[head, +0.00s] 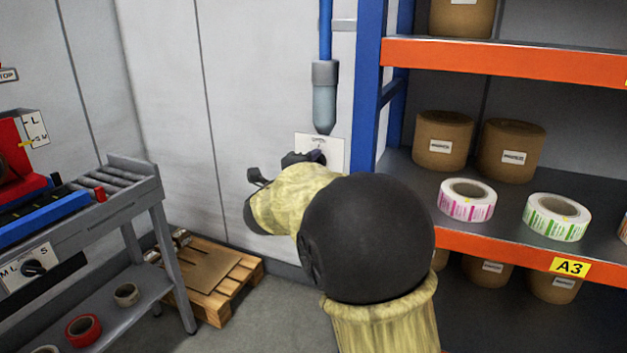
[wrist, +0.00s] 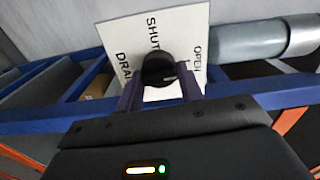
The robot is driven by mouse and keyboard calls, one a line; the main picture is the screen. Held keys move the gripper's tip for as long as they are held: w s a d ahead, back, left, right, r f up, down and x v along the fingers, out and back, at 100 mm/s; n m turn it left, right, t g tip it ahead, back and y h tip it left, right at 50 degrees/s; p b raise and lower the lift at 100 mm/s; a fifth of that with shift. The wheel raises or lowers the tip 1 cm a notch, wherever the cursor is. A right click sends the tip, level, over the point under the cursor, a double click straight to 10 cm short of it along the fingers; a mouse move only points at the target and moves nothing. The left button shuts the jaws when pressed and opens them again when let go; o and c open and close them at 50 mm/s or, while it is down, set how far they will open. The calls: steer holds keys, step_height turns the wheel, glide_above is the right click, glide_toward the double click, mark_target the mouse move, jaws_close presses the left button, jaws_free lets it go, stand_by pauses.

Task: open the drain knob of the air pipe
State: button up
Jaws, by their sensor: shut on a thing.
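The drain knob is a round black knob (wrist: 158,69) on a white label plate (wrist: 190,28) in the wrist view. The plate reads SHUT in the middle, OPEN at the right and DRAIN, partly hidden, at the left. My gripper (wrist: 160,88) is shut on the knob, one finger on each side. In the head view the plate (head: 335,145) is on the wall below the air pipe's grey bowl (head: 325,105), and my gripper (head: 305,158) reaches it. My arm hides most of the knob there. A light mark on the knob is partly visible; its exact setting is unclear.
A shelf rack with a blue post (head: 367,90) stands close to the right of the plate, holding label rolls (head: 467,200) and brown rolls (head: 443,140). A wooden pallet (head: 215,275) lies on the floor at left. A roller bench (head: 130,180) stands further left.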

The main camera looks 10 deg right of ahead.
steer(key=shift+f+m+b, duration=0.1)
steer(key=shift+m+b, duration=0.25)
steer(key=shift+m, duration=0.15)
steer(key=o, duration=1)
steer(key=p+v, duration=0.1)
steer(key=v, duration=1.6)
steer(key=shift+s+a, duration=0.15)
steer(key=shift+s, duration=0.05)
steer(key=shift+w, duration=0.1)
